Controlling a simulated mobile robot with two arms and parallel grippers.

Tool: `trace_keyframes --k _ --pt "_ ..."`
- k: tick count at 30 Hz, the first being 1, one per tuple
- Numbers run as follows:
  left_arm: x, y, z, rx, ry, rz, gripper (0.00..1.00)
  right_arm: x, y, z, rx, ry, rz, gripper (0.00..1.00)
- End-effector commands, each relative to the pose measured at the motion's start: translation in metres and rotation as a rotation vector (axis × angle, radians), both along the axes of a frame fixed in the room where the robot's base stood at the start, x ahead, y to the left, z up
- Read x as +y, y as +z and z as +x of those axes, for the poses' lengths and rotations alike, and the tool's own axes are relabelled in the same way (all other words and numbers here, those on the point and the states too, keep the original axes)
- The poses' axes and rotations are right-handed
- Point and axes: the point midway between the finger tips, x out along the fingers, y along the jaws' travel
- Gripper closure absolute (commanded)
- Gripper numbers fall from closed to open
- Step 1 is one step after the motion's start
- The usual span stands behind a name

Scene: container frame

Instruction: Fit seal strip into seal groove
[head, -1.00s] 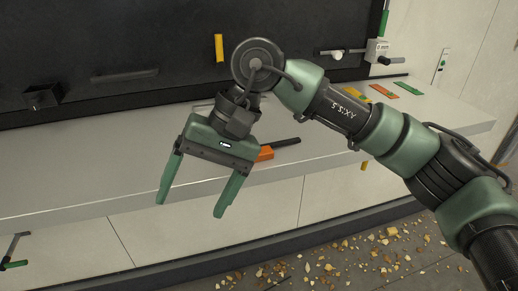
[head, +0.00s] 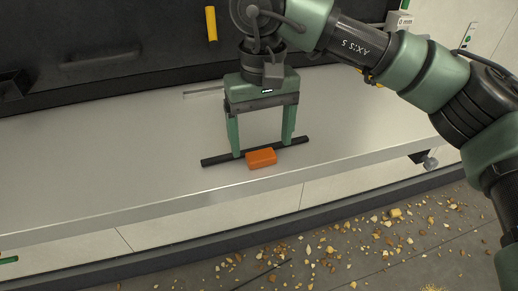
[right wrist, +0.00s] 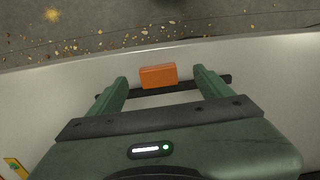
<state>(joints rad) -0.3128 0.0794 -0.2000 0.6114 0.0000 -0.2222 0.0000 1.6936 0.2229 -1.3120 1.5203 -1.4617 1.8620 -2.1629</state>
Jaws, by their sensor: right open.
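A black strip (head: 217,160), which looks like the seal strip, lies on the pale bench. It shows partly in the right wrist view (right wrist: 190,86). My right gripper (head: 262,148) is open and points down, its two green fingertips at the strip on either side of an orange block (head: 262,158). Whether the fingers touch the strip cannot be told. The orange block sits against the strip's front side and also shows in the right wrist view (right wrist: 158,76). I cannot make out the seal groove for certain. My left gripper is not in view.
The bench (head: 120,165) is clear to the left of the strip. A dark panel (head: 130,40) with a yellow handle (head: 211,24) stands behind. A thin rod (head: 203,92) lies near its foot. Rubble (head: 340,240) litters the floor in front.

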Motion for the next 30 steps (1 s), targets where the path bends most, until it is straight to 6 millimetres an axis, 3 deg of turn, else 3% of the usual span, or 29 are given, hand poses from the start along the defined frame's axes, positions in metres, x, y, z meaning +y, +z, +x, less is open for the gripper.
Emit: trace_keyframes --k 5,12,16,17,24,30 --pt "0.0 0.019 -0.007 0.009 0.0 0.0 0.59 -0.005 -0.025 -0.004 0.004 0.001 0.0 0.2" --pt "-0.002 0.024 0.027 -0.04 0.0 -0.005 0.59 -0.004 -0.043 -0.003 0.0 0.0 0.001 0.2" --pt "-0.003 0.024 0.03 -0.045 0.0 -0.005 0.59 -0.004 -0.043 -0.003 0.0 0.0 0.001 0.2" --pt "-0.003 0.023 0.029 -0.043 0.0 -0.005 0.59 -0.004 -0.043 -0.003 0.0 0.0 0.001 0.23" --pt "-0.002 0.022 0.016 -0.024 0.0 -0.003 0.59 -0.004 -0.042 -0.003 0.0 0.0 0.001 0.88" --pt "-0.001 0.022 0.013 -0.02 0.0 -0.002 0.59 -0.004 -0.042 -0.003 0.0 0.0 0.002 0.88"
